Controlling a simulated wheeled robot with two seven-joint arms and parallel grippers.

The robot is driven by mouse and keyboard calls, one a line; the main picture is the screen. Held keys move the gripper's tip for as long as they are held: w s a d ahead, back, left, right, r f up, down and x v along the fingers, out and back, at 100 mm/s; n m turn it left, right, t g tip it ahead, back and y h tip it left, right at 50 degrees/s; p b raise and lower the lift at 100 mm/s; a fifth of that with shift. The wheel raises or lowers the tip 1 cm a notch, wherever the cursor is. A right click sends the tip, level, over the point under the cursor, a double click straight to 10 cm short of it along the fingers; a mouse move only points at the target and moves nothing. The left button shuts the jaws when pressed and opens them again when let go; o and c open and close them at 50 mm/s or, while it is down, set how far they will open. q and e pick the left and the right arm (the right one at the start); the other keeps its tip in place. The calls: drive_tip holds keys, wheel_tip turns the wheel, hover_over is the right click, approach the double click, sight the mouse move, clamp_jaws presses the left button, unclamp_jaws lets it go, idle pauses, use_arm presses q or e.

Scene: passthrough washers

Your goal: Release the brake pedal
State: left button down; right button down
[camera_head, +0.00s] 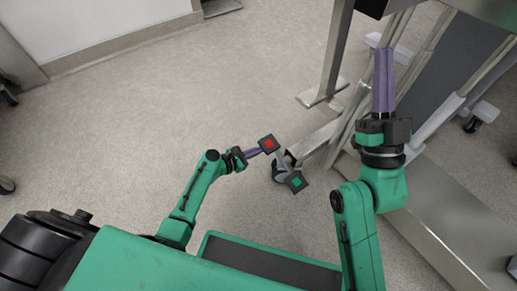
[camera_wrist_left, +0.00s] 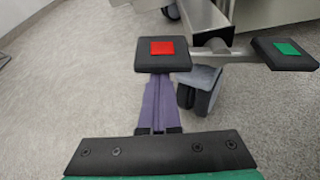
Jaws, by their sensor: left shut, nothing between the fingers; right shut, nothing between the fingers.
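The brake pedal is a bar with a black pad at each end, low down by a caster wheel. The red-marked pad (camera_head: 268,144) is at its left end and the green-marked pad (camera_head: 295,181) is nearer to me. In the left wrist view the red pad (camera_wrist_left: 163,51) is in the middle and the green pad (camera_wrist_left: 285,52) is at the right. My left gripper (camera_head: 256,152) is shut and empty, its purple fingers reaching to the red pad; the pad hides the fingertips, so contact cannot be told. My right gripper (camera_head: 384,53) is shut and empty, well away from the pedal.
The floor (camera_head: 130,130) at left is clear.

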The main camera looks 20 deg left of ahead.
use_arm(q)
drive_tip(key=shift+r, duration=0.2)
use_arm(e)
drive_tip(key=shift+w+a+f+g, duration=0.1)
drive_tip(key=shift+f+g, duration=0.05)
drive_tip(key=shift+f, duration=0.2)
drive_tip(key=shift+w+a+f+g, duration=0.1)
drive_tip(key=shift+f+g, duration=0.05)
drive_tip(key=shift+f, duration=0.2)
use_arm(q)
drive_tip(key=shift+w+d, duration=0.1)
